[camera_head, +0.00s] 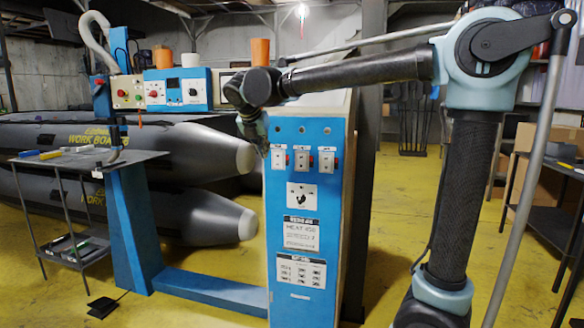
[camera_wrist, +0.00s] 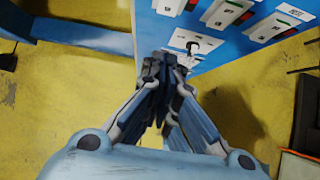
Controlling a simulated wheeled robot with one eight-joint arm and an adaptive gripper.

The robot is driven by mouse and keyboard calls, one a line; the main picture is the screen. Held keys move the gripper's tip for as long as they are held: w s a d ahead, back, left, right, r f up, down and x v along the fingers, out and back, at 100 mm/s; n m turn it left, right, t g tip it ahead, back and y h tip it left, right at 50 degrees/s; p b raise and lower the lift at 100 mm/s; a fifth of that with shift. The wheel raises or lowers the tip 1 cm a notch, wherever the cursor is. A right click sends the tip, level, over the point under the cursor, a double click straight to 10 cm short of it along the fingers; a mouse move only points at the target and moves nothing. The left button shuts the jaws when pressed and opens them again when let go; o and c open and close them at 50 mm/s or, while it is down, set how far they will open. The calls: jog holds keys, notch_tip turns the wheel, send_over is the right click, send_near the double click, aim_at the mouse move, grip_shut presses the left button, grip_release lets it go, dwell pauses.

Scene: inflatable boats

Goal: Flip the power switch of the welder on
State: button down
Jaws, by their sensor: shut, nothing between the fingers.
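The welder is a tall blue cabinet (camera_head: 340,230). Near its top are three white-framed switches: left (camera_head: 279,158), middle (camera_head: 301,160) and right (camera_head: 326,160), with red parts. Below them is a white plate with a black rotary knob (camera_head: 301,197); the knob also shows in the wrist view (camera_wrist: 193,46). Which control is the power switch cannot be read. My gripper (camera_head: 264,152) is shut and empty, pointing down beside the cabinet's upper left, close to the left switch. In the wrist view its fingertips (camera_wrist: 160,70) are together near the panel; contact cannot be told.
Left of the cabinet stand a blue frame (camera_head: 137,220) with control boxes (camera_head: 185,90) and a dark metal table (camera_head: 90,158). Grey inflatable boats (camera_head: 180,145) lie behind. A blue floor beam (camera_head: 212,290) joins the cabinet. Yellow floor is open to its right.

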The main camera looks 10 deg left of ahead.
aim_at(275, 166)
dwell(0.3)
jog(key=shift+w+f, duration=0.1)
jog(key=shift+w+r+x, duration=0.3)
jog(key=shift+w+x, duration=0.05)
jog(key=shift+x, duration=1.75)
jog(key=shift+w+r+x, duration=0.3)
jog(key=shift+w+x, duration=0.1)
jog(key=shift+x, duration=1.7)
jog(key=shift+w+r+x, duration=0.3)
jog(key=shift+w+x, duration=0.05)
jog(key=shift+x, duration=1.8)
jog(key=shift+d, duration=0.2)
jog(key=shift+d, duration=0.1)
